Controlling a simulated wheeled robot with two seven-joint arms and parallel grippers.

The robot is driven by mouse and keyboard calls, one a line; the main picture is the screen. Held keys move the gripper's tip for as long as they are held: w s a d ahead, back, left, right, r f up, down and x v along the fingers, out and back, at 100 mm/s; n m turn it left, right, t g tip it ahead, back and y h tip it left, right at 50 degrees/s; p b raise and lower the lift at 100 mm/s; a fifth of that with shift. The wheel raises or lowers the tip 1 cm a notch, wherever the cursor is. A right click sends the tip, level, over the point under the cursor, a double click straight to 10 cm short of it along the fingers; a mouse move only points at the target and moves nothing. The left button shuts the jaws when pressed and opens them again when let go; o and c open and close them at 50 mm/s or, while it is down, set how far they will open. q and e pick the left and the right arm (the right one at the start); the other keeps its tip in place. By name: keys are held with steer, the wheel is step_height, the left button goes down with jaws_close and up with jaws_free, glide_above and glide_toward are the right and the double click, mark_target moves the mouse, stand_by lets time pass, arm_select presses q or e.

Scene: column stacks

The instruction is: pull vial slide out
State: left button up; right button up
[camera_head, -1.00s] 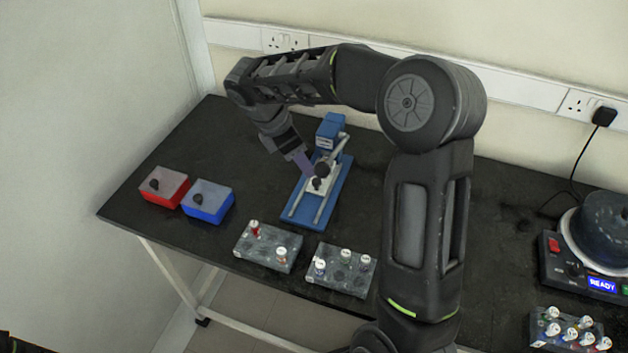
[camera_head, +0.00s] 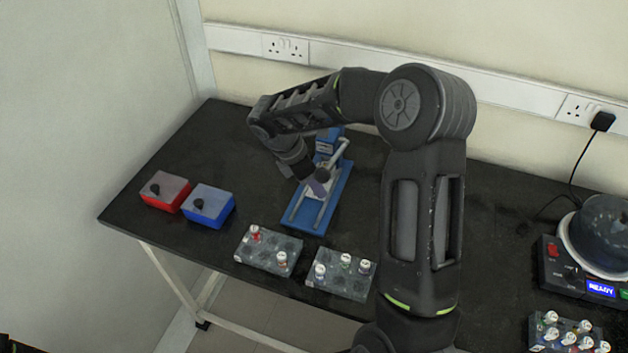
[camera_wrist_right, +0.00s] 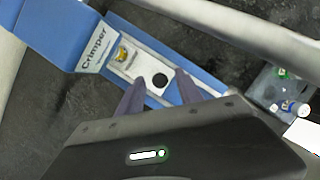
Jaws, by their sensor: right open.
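The crimper (camera_head: 332,205) is a blue press with a lever handle and rails, standing mid-table. In the right wrist view its vial slide (camera_wrist_right: 137,67) is a white plate with a round black knob (camera_wrist_right: 160,81) and a small gold-coloured piece (camera_wrist_right: 122,53) near the press body. My right gripper (camera_head: 319,189) is over the slide, fingers apart. In the wrist view the open right gripper (camera_wrist_right: 160,88) has one finger on either side of the knob; I cannot tell whether they touch it. In the head view the gripper hides the knob. My left gripper is not in view.
A red box (camera_head: 165,191) and a blue box (camera_head: 208,206) stand at the left. Two grey vial racks (camera_head: 268,250) (camera_head: 341,273) lie in front of the crimper. A device with a lit display (camera_head: 600,288) and another rack (camera_head: 566,334) are at the right.

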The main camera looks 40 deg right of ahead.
steer(key=shift+c, duration=0.3)
jaws_close()
stand_by(1.1)
